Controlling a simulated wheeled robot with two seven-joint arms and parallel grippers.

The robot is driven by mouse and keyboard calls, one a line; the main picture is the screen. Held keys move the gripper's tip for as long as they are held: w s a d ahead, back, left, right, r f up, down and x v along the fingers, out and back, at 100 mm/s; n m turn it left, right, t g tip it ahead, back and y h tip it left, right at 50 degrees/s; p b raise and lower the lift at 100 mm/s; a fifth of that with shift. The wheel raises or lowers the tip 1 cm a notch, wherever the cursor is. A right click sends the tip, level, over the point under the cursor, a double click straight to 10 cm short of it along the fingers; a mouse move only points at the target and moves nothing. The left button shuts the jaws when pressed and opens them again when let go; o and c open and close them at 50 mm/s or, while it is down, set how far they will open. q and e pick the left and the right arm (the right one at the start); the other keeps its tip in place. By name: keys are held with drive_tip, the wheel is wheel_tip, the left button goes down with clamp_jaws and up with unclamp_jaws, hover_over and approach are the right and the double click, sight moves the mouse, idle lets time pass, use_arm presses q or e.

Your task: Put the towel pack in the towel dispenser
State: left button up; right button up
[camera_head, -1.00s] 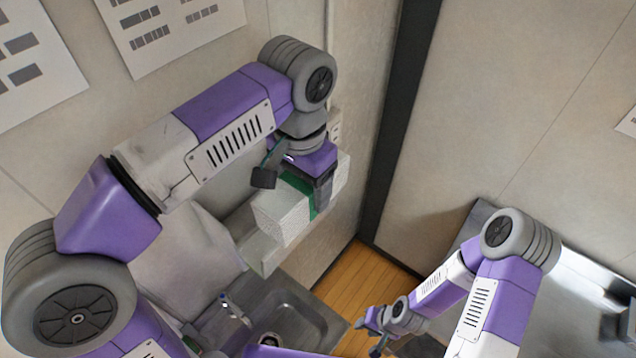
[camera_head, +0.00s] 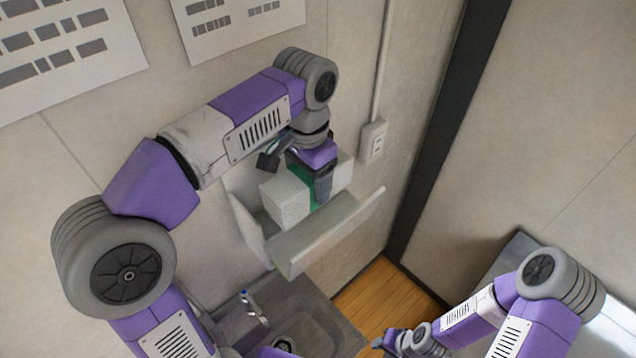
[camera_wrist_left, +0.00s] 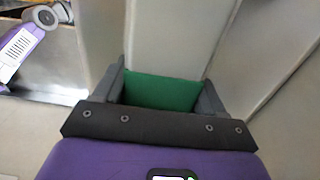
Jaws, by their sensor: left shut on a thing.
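The towel pack, a white block with a green band (camera_head: 286,200), is held in my left gripper (camera_head: 297,178), which is shut around the band. The green band also shows between the fingers in the left wrist view (camera_wrist_left: 160,92). The towel dispenser (camera_head: 325,238) is a pale box on the wall with its front tilted open. The pack is at the dispenser's opening, behind the front panel in the head view. Whether it touches the dispenser inside is hidden. My right gripper (camera_head: 388,341) is low at the bottom edge, apart from both; its fingers are too small and partly cut off.
A metal sink (camera_head: 290,325) with a tap (camera_head: 254,305) lies below the dispenser. A wall socket (camera_head: 373,140) with a conduit is right of the dispenser. A dark corner post (camera_head: 440,120) stands further right. A metal counter (camera_head: 510,255) is at the lower right.

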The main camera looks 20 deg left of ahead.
use_arm(q)
drive_tip(key=w+a+f+b, duration=0.3)
drive_tip(key=a+f, duration=0.2)
drive_tip(key=shift+f, duration=0.25)
idle(0.3)
drive_tip(key=shift+a, duration=0.1)
idle(0.3)
drive_tip(key=o, duration=1.2)
drive_tip(key=shift+r, duration=0.1)
drive_tip(key=shift+r+p, duration=2.4)
drive_tip(key=shift+r, duration=1.55)
